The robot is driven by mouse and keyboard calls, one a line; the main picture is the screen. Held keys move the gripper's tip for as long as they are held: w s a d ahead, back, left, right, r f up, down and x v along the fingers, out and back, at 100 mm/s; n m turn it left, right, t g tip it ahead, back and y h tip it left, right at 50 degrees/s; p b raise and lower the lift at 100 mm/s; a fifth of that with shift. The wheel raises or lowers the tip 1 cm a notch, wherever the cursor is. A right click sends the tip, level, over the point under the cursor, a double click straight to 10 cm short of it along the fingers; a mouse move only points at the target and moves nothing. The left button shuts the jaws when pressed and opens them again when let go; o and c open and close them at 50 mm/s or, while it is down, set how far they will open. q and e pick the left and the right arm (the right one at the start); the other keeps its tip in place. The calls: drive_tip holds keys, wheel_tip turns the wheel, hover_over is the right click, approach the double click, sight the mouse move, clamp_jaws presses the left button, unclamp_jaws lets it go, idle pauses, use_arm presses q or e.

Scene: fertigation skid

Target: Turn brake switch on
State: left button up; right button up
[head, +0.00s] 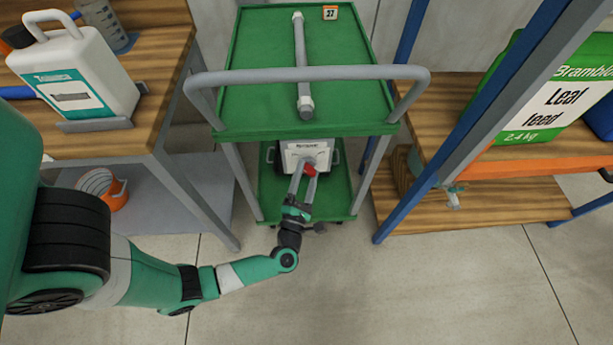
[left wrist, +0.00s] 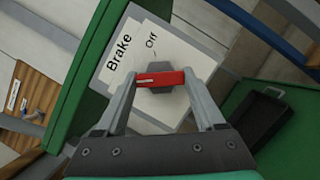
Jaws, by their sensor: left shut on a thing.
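The brake switch is a red handle (left wrist: 160,79) on a dark hub, mounted on a pale plate (left wrist: 175,50) lettered "Brake" and "Off". In the head view the red handle (head: 310,170) shows at the front of a white box (head: 297,150) on the green cart's lower shelf. My left gripper (head: 303,175) reaches in from below and is shut on the red handle, one finger at each end of it. In the left wrist view the left gripper (left wrist: 161,82) covers part of the plate's lower side. My right gripper is not in view.
The green cart (head: 265,110) has a grey push rail and a pale pipe (head: 303,60) on its upper shelf. A wooden bench with a white jug (head: 75,70) stands left. The floor in front is clear.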

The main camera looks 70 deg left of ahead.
use_arm(q)
drive_tip(key=shift+n+g+y, duration=0.3)
drive_tip(key=shift+n+y, duration=0.3)
drive_tip(key=shift+n, duration=0.6)
drive_tip(key=o, duration=1.4)
drive_tip(key=shift+c, duration=0.2)
drive_tip(key=shift+d, duration=0.1)
drive_tip(key=shift+s+d+f, duration=0.15)
drive_tip(key=shift+d, duration=0.15)
drive_tip(key=v, duration=1)
drive_tip(key=shift+s+d+p, duration=0.25)
drive_tip(key=shift+p, duration=0.1)
